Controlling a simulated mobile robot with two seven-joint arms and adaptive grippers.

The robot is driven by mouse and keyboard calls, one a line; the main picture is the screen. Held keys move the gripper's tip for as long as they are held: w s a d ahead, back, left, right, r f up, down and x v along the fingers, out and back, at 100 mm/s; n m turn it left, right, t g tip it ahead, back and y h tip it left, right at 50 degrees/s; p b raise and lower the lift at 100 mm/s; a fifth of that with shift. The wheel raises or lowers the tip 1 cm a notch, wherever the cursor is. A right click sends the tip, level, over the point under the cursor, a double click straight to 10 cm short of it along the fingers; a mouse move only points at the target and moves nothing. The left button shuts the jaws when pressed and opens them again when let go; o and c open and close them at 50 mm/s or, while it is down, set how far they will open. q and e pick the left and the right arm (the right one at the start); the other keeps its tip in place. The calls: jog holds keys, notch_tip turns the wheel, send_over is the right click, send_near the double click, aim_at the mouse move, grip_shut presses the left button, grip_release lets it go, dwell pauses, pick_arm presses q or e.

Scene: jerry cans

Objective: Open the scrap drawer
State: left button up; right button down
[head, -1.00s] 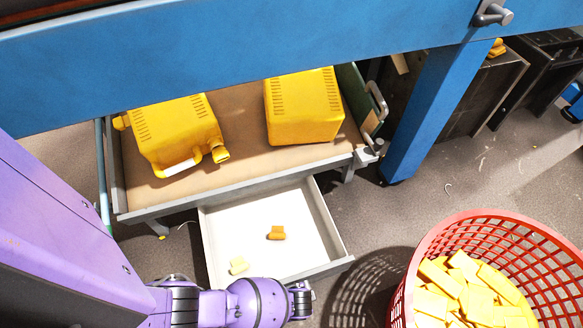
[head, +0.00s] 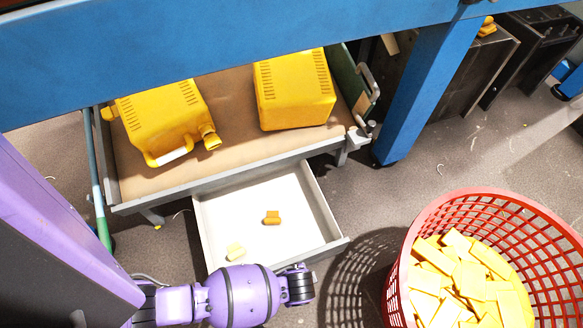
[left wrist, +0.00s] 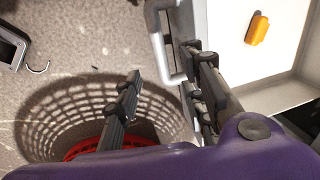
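The scrap drawer (head: 215,258) is pulled out beneath the tray, showing its white inside. The orange piece also shows in the left wrist view (left wrist: 257,29). My left arm reaches across the drawer's front in the head view, where its fingers cannot be made out. In the left wrist view my left gripper (left wrist: 165,90) is open, its fingers apart. The drawer's grey handle (left wrist: 157,40) comes down between them, close to the right-hand finger; contact is unclear. My right gripper is not in view.
A red basket (head: 398,285) of yellow pieces stands right of the drawer. Two yellow jerry cans (head: 165,118) (head: 295,90) lie on the tray (head: 240,165) above. A blue post (head: 415,90) stands right of the tray. Some floor between drawer and basket is clear.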

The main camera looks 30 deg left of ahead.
pick_arm(q)
jog(key=shift+s+d+r, duration=0.1)
jog(key=shift+r, duration=0.55)
jog(key=shift+s+d+r, duration=0.1)
jog(key=shift+r, duration=0.5)
